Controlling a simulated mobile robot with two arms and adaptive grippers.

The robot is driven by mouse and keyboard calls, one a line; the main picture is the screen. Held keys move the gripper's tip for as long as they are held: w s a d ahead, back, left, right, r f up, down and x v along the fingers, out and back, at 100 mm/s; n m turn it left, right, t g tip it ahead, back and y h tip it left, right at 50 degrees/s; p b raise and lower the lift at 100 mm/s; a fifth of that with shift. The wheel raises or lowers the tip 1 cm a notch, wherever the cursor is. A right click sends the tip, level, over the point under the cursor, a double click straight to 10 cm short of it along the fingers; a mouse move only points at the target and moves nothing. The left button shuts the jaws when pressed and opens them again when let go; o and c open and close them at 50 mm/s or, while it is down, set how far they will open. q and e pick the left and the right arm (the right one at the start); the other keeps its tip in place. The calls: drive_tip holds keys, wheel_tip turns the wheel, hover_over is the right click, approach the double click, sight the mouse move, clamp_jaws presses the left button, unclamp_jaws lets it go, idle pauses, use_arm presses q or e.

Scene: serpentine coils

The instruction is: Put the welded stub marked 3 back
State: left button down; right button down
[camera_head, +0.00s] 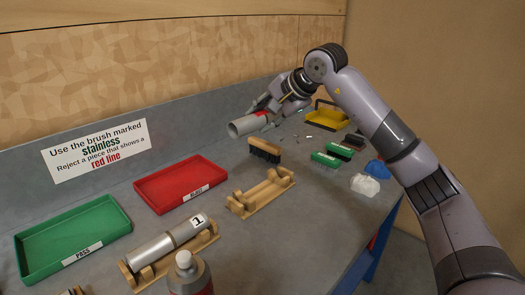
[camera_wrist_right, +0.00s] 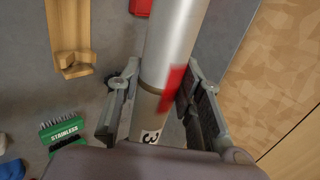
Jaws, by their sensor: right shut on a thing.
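My right gripper (camera_head: 274,106) is shut on a grey metal stub (camera_head: 243,126) at the back of the bench. In the right wrist view the stub (camera_wrist_right: 172,45) runs between the two fingers (camera_wrist_right: 160,98), with a red patch on its side and a label "3" near the palm. The stub appears raised above the bench. An empty wooden cradle (camera_head: 262,196) stands nearer, right of the red tray (camera_head: 180,182); a wooden cradle also shows in the wrist view (camera_wrist_right: 66,28). A stub marked 1 (camera_head: 165,242) lies in another cradle (camera_head: 205,243). My left gripper is out of view.
A green tray marked PASS (camera_head: 70,239) lies at left. A wooden-handled brush (camera_head: 265,150) stands behind the empty cradle. Green brushes (camera_head: 326,159), a yellow dustpan (camera_head: 325,116), a blue cloth (camera_head: 377,169) and a white lump (camera_head: 365,185) are at right. A bottle (camera_head: 188,275) stands in front.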

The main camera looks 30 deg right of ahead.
drive_tip(key=r+p, duration=0.1)
drive_tip(key=p, duration=0.3)
drive_tip(key=shift+w+r, duration=0.1)
drive_tip(key=shift+r, duration=0.15)
drive_tip(key=shift+f+p, duration=0.1)
drive_tip(key=shift+p, duration=0.2)
wheel_tip(320, 180, down, 16)
drive_tip(key=shift+r+p, duration=0.1)
drive_tip(key=shift+p, duration=0.95)
wheel_tip(320, 180, down, 4)
drive_tip(key=shift+f+p, duration=0.25)
drive_tip(key=shift+p, duration=0.15)
drive_tip(key=shift+f+b, duration=0.3)
drive_tip(key=shift+b, duration=0.15)
drive_tip(key=c, duration=1.1)
unclamp_jaws()
